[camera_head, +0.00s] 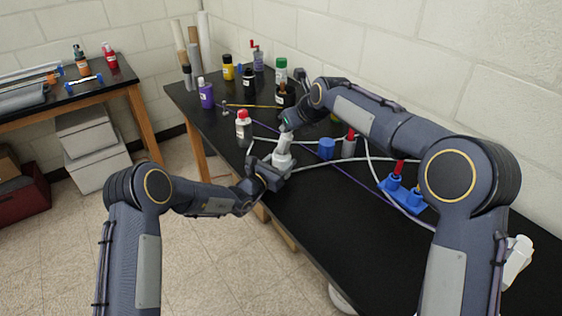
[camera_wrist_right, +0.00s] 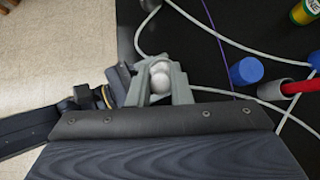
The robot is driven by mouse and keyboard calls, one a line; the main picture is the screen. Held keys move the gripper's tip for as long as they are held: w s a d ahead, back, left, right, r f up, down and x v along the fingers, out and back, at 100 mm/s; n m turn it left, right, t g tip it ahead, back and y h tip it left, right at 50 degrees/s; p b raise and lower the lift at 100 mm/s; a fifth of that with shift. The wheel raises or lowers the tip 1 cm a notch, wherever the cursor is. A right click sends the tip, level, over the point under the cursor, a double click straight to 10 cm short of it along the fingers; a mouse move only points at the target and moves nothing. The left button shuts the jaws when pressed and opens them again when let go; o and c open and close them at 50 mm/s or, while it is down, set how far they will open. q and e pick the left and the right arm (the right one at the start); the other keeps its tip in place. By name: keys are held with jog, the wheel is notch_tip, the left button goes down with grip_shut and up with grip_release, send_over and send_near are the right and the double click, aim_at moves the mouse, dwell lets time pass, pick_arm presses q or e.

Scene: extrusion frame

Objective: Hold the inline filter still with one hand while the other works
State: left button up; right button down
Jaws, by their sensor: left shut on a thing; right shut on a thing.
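The inline filter (camera_head: 283,160) is a small pale body at the near edge of the black table, with white tubing beside it. My left gripper (camera_head: 269,172) reaches it from the lower left and is shut on it. My right gripper (camera_head: 284,142) comes down from above and is shut on its upper part. In the right wrist view a white rounded part of the filter (camera_wrist_right: 159,78) shows between my right gripper's pale fingers (camera_wrist_right: 160,92). My left gripper (camera_wrist_right: 110,92) is just left of it there. The fingers hide much of the filter.
White tubing (camera_head: 330,160) loops across the black table (camera_head: 330,230). Several bottles, including a red-capped one (camera_head: 243,130), stand behind. The table's front is clear.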

jog(key=shift+f, duration=0.65)
jog(key=c, duration=1.2)
grip_release()
jog(key=shift+r, duration=0.1)
jog(key=shift+c, duration=0.2)
jog(key=v, duration=1.2)
jog(key=shift+a, duration=0.1)
pick_arm(q)
jog(key=o, duration=1.1)
